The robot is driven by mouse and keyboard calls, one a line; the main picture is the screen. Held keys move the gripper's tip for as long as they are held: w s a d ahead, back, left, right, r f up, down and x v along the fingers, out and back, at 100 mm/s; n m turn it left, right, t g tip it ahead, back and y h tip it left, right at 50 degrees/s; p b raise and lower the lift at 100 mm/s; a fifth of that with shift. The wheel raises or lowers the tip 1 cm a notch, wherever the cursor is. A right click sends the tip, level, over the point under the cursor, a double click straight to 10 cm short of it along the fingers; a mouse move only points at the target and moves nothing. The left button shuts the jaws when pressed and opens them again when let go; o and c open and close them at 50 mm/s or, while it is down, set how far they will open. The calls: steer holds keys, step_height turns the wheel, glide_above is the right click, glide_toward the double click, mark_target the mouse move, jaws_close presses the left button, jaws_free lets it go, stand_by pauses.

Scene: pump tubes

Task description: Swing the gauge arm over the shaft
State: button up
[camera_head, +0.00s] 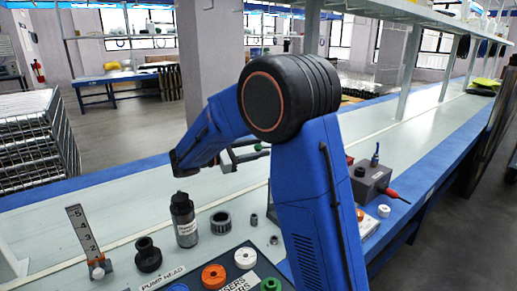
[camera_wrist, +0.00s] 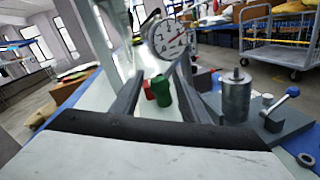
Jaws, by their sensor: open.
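A round white dial gauge (camera_wrist: 170,38) with a dark rim shows at the top middle of the wrist view, beyond my fingers. Its carrying arm is hard to make out. A grey metal shaft (camera_wrist: 237,95) with a thin pin on top stands upright to the right of my fingers, near a dark plate (camera_wrist: 283,122). The gauge appears left of the shaft, not above it in this view. My gripper (camera_wrist: 162,72) is open, with a green part (camera_wrist: 160,98) seen between its fingers; I cannot tell whether they touch it. My gripper (camera_head: 232,160) also shows in the head view.
A blue-knobbed lever (camera_wrist: 285,100) stands beside the shaft. In the head view, a grey box (camera_head: 372,182) is right of my arm. My arm hides the bench's middle.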

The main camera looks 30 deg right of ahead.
steer(key=shift+d, duration=0.3)
jaws_close()
steer(key=shift+s, duration=0.15)
